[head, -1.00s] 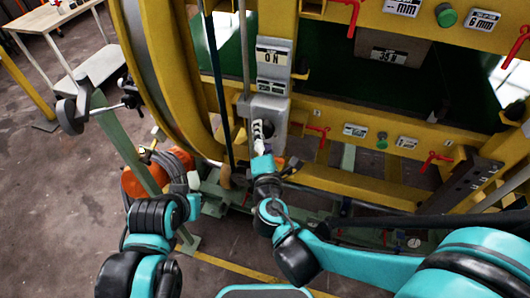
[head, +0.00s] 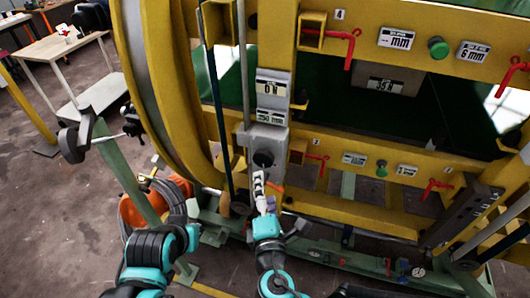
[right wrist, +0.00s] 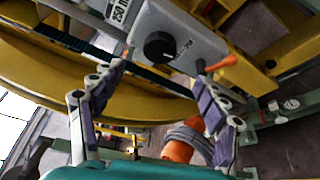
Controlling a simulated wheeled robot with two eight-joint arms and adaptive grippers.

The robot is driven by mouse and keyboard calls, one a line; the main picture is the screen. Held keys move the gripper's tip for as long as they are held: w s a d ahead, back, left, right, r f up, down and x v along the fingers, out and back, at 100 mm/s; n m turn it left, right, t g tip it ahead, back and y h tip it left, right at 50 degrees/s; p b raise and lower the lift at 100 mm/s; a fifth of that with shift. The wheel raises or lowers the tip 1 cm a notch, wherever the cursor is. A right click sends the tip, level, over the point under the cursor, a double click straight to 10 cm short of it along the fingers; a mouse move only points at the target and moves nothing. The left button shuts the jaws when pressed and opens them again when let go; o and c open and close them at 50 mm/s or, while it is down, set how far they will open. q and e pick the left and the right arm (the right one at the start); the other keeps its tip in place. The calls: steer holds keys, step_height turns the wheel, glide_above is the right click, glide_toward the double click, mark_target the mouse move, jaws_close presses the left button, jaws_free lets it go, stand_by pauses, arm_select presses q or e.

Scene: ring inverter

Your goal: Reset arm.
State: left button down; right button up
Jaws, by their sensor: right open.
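My right gripper (head: 260,190) is open in the head view, just below a grey control box (head: 267,138) with a dark round knob (head: 263,158). The right wrist view shows its two fingers spread apart, the black knob (right wrist: 160,47) framed between the tips with nothing held. The fingers look clear of the knob, though the exact gap is hard to tell. My right arm (head: 268,250) reaches up from the bottom centre. My left arm (head: 150,250) is folded at the lower left; its gripper cannot be made out.
The yellow ring machine (head: 165,110) fills the middle and right, with red levers (head: 345,45) and green buttons (head: 438,47). An orange rounded object (head: 135,212) is beside my left arm. A wooden-topped table (head: 60,45) stands at the far left. Open floor lies at left.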

steer(key=d+f+m+g+h, duration=0.2)
steer(key=d+f+m+g, duration=0.1)
steer(key=d+m, duration=0.35)
steer(key=d+f+m+g+h, duration=0.2)
steer(key=d+f+m+g, duration=0.1)
steer(key=d+m, duration=0.3)
steer(key=s+d+m+g+y, duration=0.3)
steer(key=s+m, duration=0.3)
steer(key=m, duration=0.3)
steer(key=shift+s+d+f+m+g, duration=0.3)
steer(key=shift+s+d+f+m, duration=0.1)
steer(key=shift+d, duration=0.45)
stand_by(2.3)
